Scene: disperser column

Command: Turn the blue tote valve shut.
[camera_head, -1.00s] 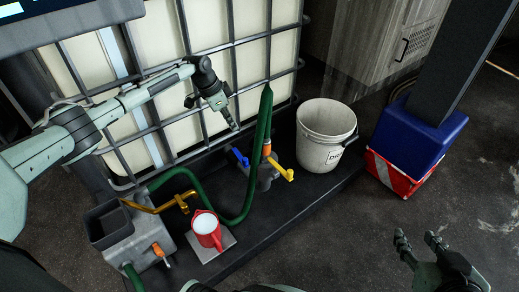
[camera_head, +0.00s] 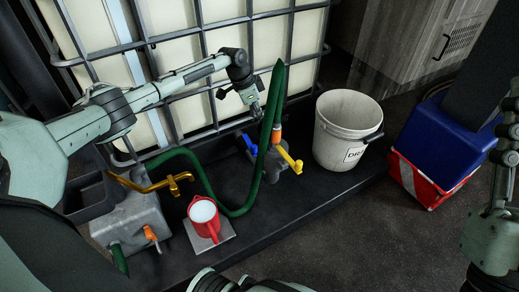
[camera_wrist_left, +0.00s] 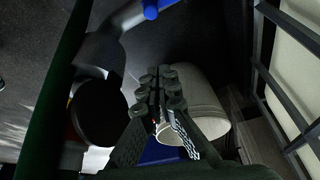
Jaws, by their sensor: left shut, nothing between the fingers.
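The blue tote valve handle (camera_head: 250,144) sits low at the front of the caged white tote, left of the green hose. It also shows at the top edge of the left wrist view (camera_wrist_left: 154,8). My left gripper (camera_head: 257,112) is above the handle, close to the hose, and apart from the handle. In the left wrist view its fingers (camera_wrist_left: 160,80) are together and empty. My right arm stands at the right edge of the head view. Its gripper (camera_head: 508,145) is partly cut off, and its finger state is unclear.
The green hose (camera_head: 265,135) rises beside the handle. A yellow handle (camera_head: 289,158) is just right of it. The tote's cage bars (camera_head: 190,60) are behind.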

